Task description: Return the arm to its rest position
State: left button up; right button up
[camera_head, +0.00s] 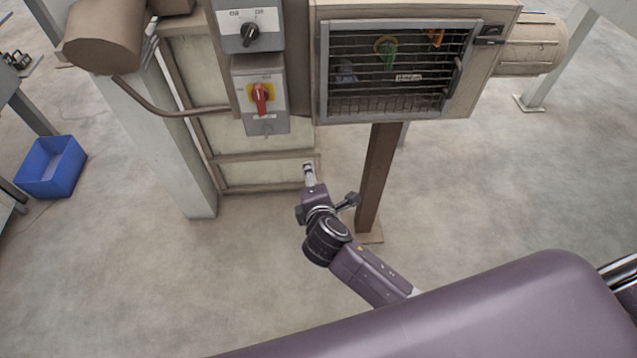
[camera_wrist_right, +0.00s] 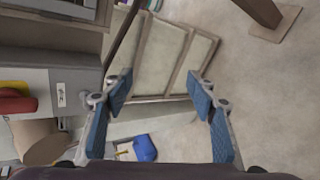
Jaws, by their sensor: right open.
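My right arm reaches in from the lower right of the head view. Its gripper (camera_head: 309,174) is in front of the pale panelled frame, below the switch boxes, and is small there. In the right wrist view the gripper (camera_wrist_right: 160,103) has its two blue-padded fingers wide apart, with nothing between them. My left gripper does not show in either view.
A grey box with a red handle on yellow (camera_head: 262,98) hangs under a box with a black knob (camera_head: 250,31). A barred cabinet (camera_head: 322,70) stands right of them on a brown post (camera_head: 377,175). A blue bin (camera_head: 50,166) is at left. Floor right of the post is clear.

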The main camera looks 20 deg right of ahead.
jog(key=shift+f, duration=0.15)
dwell(0.4)
jog(key=s+d+f+m+g, duration=0.2)
jog(key=s+f, duration=0.3)
jog(key=f, duration=0.5)
jog(key=s+d+f+m+g+y+b, duration=0.1)
jog(key=s+f+m+g, duration=0.1)
jog(key=s+f, duration=0.55)
jog(key=s+d+f+m+g, duration=0.2)
jog(key=s+f, duration=0.1)
jog(key=f, duration=0.9)
jog(key=s+d+f+m+g, duration=0.1)
jog(key=s+f+m, duration=0.2)
jog(key=s, duration=0.7)
jog(key=s+d+f+m+g+b, duration=0.1)
jog(key=s+d+f+m+g, duration=0.1)
jog(key=s+f+m, duration=0.2)
jog(key=s+d+f+m+g, duration=0.1)
jog(key=s+f, duration=0.7)
jog(key=s, duration=0.9)
jog(key=d+m, duration=0.1)
jog(key=m, duration=0.1)
jog(key=shift+f+m+g+y+b, duration=0.2)
jog(key=shift+m+g+y+b, duration=0.1)
jog(key=shift+y, duration=0.1)
